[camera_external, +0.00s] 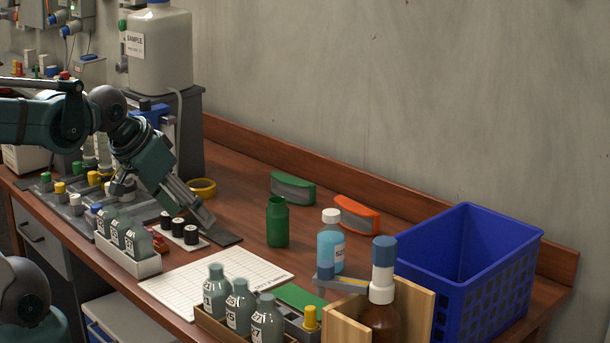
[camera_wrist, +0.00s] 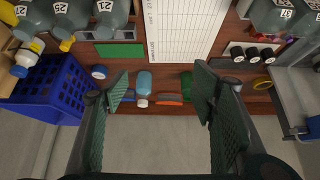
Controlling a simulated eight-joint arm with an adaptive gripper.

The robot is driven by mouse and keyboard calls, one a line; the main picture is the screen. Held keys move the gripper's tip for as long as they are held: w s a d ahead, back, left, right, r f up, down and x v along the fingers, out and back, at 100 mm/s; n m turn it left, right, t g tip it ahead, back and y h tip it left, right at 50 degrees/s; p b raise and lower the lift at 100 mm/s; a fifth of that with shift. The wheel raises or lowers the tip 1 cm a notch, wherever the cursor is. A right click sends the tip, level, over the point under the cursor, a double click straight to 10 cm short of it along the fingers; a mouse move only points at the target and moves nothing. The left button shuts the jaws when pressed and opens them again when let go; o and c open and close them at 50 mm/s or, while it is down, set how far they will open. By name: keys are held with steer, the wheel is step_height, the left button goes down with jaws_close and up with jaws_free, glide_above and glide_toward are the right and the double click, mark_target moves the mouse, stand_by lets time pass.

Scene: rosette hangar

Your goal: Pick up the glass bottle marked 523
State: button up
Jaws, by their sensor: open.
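Several grey-green glass bottles with white number labels stand in two groups. One group (camera_external: 240,307) is in the brown front rack; these also show at the top left of the wrist view (camera_wrist: 62,14). The other group (camera_external: 124,236) is in a white tray at left, showing at the wrist view's top right (camera_wrist: 272,14). The labels are small and partly cut off, so I cannot tell surely which bottle reads 523. My gripper (camera_external: 204,214) points down toward the bench near the black-capped vials. In the wrist view its fingers (camera_wrist: 163,92) are apart with nothing held between them.
A white grid sheet (camera_external: 205,282) lies between the two groups. A blue crate (camera_external: 490,285) is at far right. Black-capped vials (camera_external: 178,230) stand beside the gripper.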

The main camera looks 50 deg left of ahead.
steer(key=w, duration=0.1)
steer(key=m+g+h+p, duration=0.2)
steer(key=m+p, duration=0.3)
steer(key=p, duration=0.4)
glide_toward(329, 212)
steer(key=s+f, duration=0.1)
steer(key=s, duration=0.2)
steer(key=w+f, duration=0.2)
steer(key=w+d+f+m+p, duration=0.1)
steer(key=w+f, duration=0.1)
steer(key=w+f+m+g+p, duration=0.1)
steer(key=w+f, duration=0.1)
steer(key=shift+w+d+f+h, duration=0.2)
steer(key=shift+h, duration=0.2)
steer(key=shift+w+d+f+p, duration=0.1)
steer(key=shift+w+f+p, duration=0.25)
steer(key=shift+f, duration=0.25)
steer(key=shift+g, duration=0.3)
steer(key=shift+w+d+f, duration=0.1)
steer(key=shift+w+f, duration=0.1)
steer(key=shift+f, duration=0.2)
steer(key=shift+x, duration=0.9)
